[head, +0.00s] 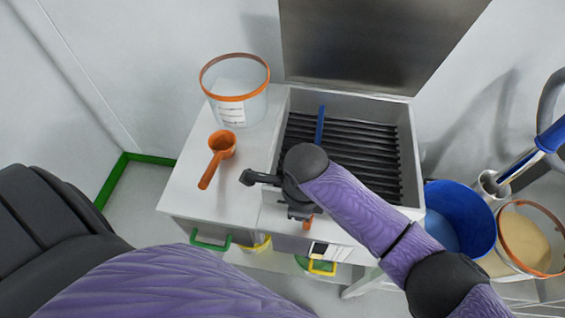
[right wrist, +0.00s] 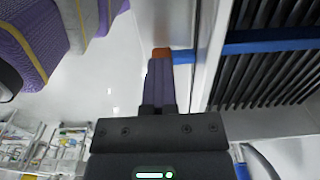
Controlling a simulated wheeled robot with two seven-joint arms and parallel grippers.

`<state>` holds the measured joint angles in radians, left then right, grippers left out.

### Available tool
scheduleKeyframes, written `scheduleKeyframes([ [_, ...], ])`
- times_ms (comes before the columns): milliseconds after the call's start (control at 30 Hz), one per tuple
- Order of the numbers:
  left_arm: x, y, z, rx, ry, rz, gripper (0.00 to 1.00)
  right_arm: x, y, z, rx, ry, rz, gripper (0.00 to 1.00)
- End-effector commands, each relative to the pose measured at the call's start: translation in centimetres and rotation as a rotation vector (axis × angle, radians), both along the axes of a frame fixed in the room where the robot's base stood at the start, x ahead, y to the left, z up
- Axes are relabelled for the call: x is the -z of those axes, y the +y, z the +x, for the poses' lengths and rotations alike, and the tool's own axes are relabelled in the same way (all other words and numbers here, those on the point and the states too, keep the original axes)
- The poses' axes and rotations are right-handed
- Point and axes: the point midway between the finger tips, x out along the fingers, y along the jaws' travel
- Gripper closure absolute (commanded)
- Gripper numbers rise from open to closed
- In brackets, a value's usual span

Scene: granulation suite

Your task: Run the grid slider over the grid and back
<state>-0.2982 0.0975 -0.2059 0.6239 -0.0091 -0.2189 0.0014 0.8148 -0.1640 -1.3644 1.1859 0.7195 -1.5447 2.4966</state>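The grid (head: 365,150) is a row of dark parallel bars inside an open grey machine box. The grid slider (head: 320,125) is a blue bar lying across the bars at the left part of the grid; it also shows in the right wrist view (right wrist: 270,42). Its blue rod passes through the front wall to an orange handle (head: 308,222). My right gripper (head: 300,212) is at this handle in front of the box. In the right wrist view, its fingers (right wrist: 161,75) are together, with orange handle (right wrist: 161,53) showing at their tips. My left gripper is out of view.
An orange scoop (head: 217,155) and a clear orange-rimmed tub (head: 240,100) stand left of the box. The steel lid (head: 370,45) is raised behind. A blue bucket (head: 460,220) and an orange-rimmed tub of powder (head: 528,240) are at right. Green and yellow handles (head: 212,243) show below the front.

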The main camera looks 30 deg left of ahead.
Motion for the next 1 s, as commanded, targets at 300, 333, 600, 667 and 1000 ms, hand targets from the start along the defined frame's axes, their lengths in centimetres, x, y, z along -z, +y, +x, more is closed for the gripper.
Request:
scheduleKeyframes([
  [300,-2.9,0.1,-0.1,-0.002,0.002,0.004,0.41,-0.3,-3.5,1.2,0.003,0.000,-0.002,1.00],
  [333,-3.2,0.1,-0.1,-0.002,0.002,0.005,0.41,-0.3,-3.8,1.3,0.004,0.000,-0.002,1.00],
  [600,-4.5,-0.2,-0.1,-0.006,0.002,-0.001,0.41,-0.1,-6.3,2.2,0.002,0.000,-0.002,1.00],
  [667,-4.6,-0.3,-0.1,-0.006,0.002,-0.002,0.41,-0.1,-6.6,2.3,0.001,0.000,-0.002,1.00],
  [1000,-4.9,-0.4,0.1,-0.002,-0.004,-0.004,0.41,-0.1,-7.0,2.5,0.002,0.001,-0.001,1.00],
])
